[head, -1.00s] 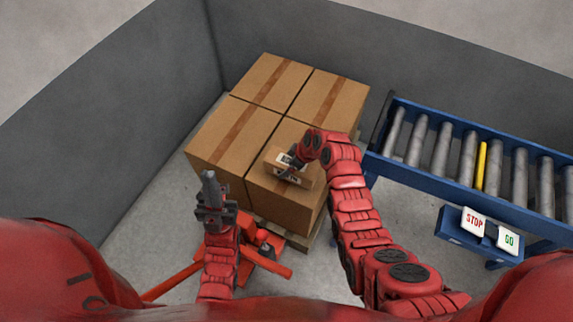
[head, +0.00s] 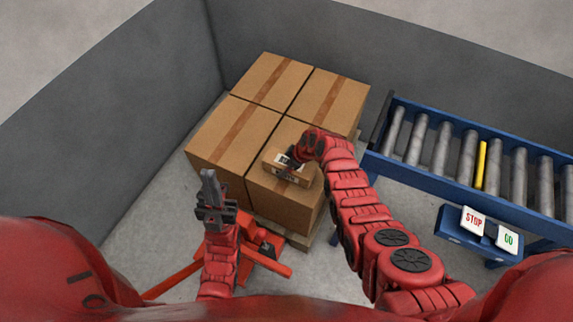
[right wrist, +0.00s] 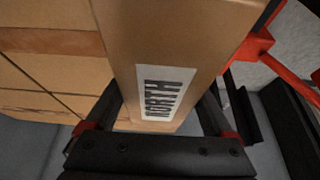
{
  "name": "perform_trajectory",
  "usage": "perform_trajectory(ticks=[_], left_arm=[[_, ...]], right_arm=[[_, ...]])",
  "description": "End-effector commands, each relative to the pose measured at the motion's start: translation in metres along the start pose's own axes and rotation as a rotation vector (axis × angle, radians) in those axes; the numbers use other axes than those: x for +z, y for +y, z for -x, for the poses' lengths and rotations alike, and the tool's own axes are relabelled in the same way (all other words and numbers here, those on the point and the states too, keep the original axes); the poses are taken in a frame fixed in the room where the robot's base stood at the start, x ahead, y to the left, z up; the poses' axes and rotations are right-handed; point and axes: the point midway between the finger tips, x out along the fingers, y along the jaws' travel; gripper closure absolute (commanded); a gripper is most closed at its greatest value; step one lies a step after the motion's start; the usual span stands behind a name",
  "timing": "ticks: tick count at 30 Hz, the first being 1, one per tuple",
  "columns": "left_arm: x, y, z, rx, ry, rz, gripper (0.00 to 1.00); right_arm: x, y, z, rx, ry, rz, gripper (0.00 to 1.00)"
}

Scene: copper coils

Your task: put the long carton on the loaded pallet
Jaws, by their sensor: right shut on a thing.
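The long carton (head: 299,179) is brown with white labels. My right gripper (head: 287,166) is shut on it, over the top of the front-right big box. In the right wrist view the carton (right wrist: 205,55) lies between the fingers, with a label reading NORTH facing the camera. I cannot tell whether it touches the box below. The loaded pallet (head: 300,240) is wooden and carries several large taped boxes (head: 233,130). My left gripper (head: 209,184) is empty, in front of the front-left box; its finger gap is unclear.
A red pallet jack (head: 262,262) stands at the pallet's near side. A blue roller conveyor (head: 440,181) with STOP and GO buttons (head: 490,230) is on the right. Grey walls (head: 110,110) close in the left and back. Bare floor shows left of the pallet.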

Motion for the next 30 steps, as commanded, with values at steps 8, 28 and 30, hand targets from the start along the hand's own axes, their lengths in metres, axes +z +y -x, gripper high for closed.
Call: perform_trajectory(ticks=[8,28,30], left_arm=[[0.001,0.0,0.003,0.0,0.0,0.0,1.0],[-0.001,0.0,-0.004,0.0,0.0,0.0,1.0],[-0.001,0.0,-0.003,0.0,0.0,0.0,1.0]], right_arm=[[0.001,0.0,-0.002,0.001,0.0,0.0,0.0],[0.0,0.001,0.034,0.005,0.001,0.0,0.0],[0.0,0.002,0.043,0.005,0.003,0.0,0.0]])
